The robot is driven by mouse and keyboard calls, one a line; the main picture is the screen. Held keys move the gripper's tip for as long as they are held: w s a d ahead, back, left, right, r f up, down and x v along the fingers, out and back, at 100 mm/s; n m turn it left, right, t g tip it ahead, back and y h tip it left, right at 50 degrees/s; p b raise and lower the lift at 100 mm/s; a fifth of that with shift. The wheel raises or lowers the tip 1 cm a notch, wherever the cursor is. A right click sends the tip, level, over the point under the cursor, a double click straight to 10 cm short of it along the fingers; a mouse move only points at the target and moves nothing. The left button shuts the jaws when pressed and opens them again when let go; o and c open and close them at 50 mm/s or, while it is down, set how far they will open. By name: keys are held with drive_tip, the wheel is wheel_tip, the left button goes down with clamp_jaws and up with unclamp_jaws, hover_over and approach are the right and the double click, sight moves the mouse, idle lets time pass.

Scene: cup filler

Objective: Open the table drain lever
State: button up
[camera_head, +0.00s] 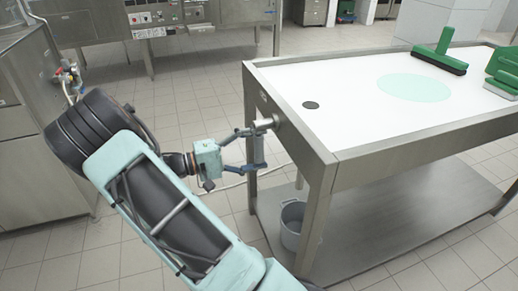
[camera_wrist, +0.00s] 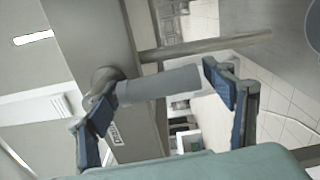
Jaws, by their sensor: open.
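The drain lever is a grey cylindrical handle (camera_head: 259,150) on the near left end of the white-topped table (camera_head: 350,75). It hangs below a short metal stub (camera_head: 265,122) on the table frame. My gripper (camera_head: 254,150) is open at the lever. In the wrist view the handle (camera_wrist: 160,84) lies lengthwise between the two blue fingertips of the gripper (camera_wrist: 162,97). Its pivot end is by the left finger and its free end is by the right finger. I cannot tell whether either finger touches it.
A dark round drain spot (camera_head: 310,105) is on the tabletop. A metal bucket (camera_head: 292,222) stands on the lower shelf (camera_head: 400,225).

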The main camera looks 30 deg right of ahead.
drive_tip(key=v, duration=1.2)
drive_tip(key=shift+r, duration=0.15)
